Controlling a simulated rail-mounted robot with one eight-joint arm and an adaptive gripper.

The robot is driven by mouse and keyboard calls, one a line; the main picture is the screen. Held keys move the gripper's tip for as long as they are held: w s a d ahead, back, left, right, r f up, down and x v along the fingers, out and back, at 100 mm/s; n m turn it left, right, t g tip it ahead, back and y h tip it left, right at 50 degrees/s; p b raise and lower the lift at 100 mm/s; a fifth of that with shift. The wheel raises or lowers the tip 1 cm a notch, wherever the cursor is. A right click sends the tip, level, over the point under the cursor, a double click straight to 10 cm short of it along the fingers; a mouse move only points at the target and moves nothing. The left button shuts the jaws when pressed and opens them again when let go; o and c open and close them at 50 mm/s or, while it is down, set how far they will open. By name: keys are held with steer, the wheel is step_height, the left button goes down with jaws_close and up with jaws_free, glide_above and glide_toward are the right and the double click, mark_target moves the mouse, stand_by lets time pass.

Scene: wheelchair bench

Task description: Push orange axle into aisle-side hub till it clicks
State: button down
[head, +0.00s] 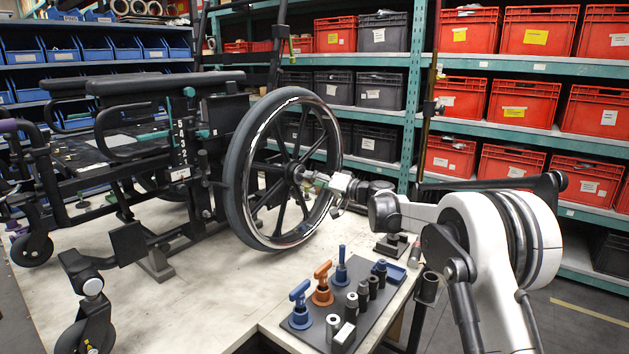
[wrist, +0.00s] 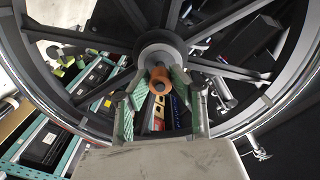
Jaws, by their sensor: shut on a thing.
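The large black-spoked wheel on the wheelchair has a round hub (head: 298,173) at its middle. The hub (wrist: 162,48) also shows in the wrist view. My gripper (head: 320,180) is at the hub from the right side. In the wrist view my gripper (wrist: 157,88) is shut on the orange axle (wrist: 160,76), with a green-padded finger on each side. The axle's orange end is in line with or close to the hub's centre. Its far part is hidden, so I cannot tell how deep it sits. The axle is hardly visible in the head view.
A dark tray (head: 375,325) on the bench's front corner holds an orange T-handled piece (head: 322,285), blue-handled pieces (head: 300,304) and several grey cylinders. The wheelchair frame (head: 150,150) stands behind the wheel. Shelves of red and grey crates (head: 535,102) line the back.

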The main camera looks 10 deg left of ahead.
steer(key=shift+x, duration=1.25)
steer(key=c, duration=1.4)
jaws_free()
steer(key=shift+c, duration=0.2)
steer(key=v, duration=1.2)
